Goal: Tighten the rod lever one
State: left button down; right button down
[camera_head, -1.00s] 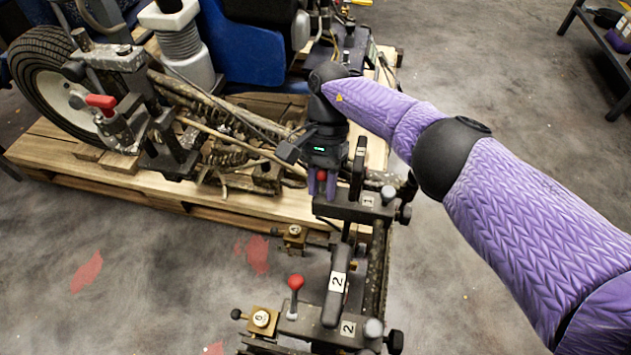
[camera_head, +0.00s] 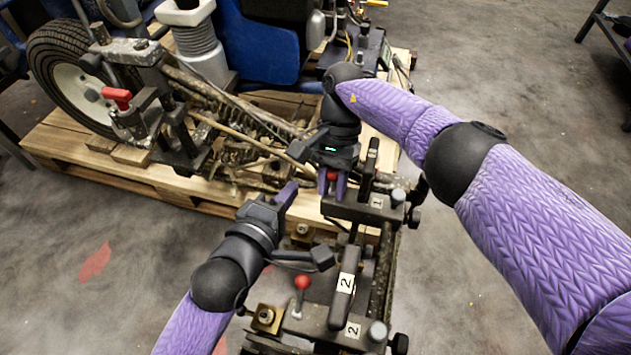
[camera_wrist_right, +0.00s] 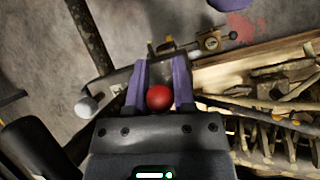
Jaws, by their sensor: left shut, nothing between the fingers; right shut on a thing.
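The red ball knob (camera_head: 332,175) of the rod lever stands on the black clamp block labelled 1 (camera_head: 376,202). My right gripper (camera_head: 333,184) points down and is shut on this knob. The right wrist view shows the red knob (camera_wrist_right: 160,98) between the two purple fingers. My left gripper (camera_head: 290,190) is shut and empty, to the left of block 1 and apart from it. The lever's rod below the knob is mostly hidden by my right fingers.
A second block labelled 2 (camera_head: 353,330) stands nearer, with its own red knob (camera_head: 302,282) and black handle (camera_head: 345,285). A brass fitting (camera_head: 265,318) sits at its left. The wooden pallet (camera_head: 75,150) with the muddy machine lies behind. Bare floor is at the left.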

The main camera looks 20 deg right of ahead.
pick_arm(q)
jog(key=d, duration=0.3)
jog(key=w+d, duration=0.1)
jog(key=shift+d+f, duration=0.35)
jog(key=shift+d, duration=0.05)
